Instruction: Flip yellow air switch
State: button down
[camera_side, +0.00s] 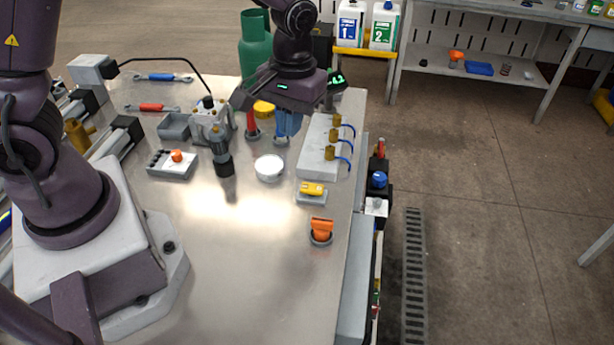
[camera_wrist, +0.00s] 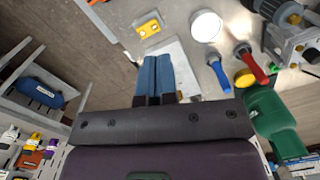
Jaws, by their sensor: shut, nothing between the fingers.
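The yellow air switch (camera_side: 313,189) sits on a small light base near the right part of the bench, in front of a white block with brass fittings. In the wrist view the yellow switch (camera_wrist: 148,29) is at the top, ahead of and a little left of my fingertips. My gripper (camera_side: 288,135) hangs above the far part of the bench, behind the switch and apart from it. In the wrist view my gripper's blue fingers (camera_wrist: 155,58) are together with nothing between them.
A white round dish (camera_side: 269,167) lies left of the switch, an orange switch (camera_side: 321,229) in front. A red-handled lever (camera_side: 251,121) stands near my gripper.

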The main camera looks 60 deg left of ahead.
aim_at(307, 187)
jog(key=w+n, duration=0.3)
jog(key=shift+w+d+f+t, duration=0.1)
jog(key=shift+f+t, duration=0.25)
jog(key=shift+t, duration=0.05)
notch_tip(307, 187, down, 14)
jog(key=shift+f, duration=0.1)
dwell(0.3)
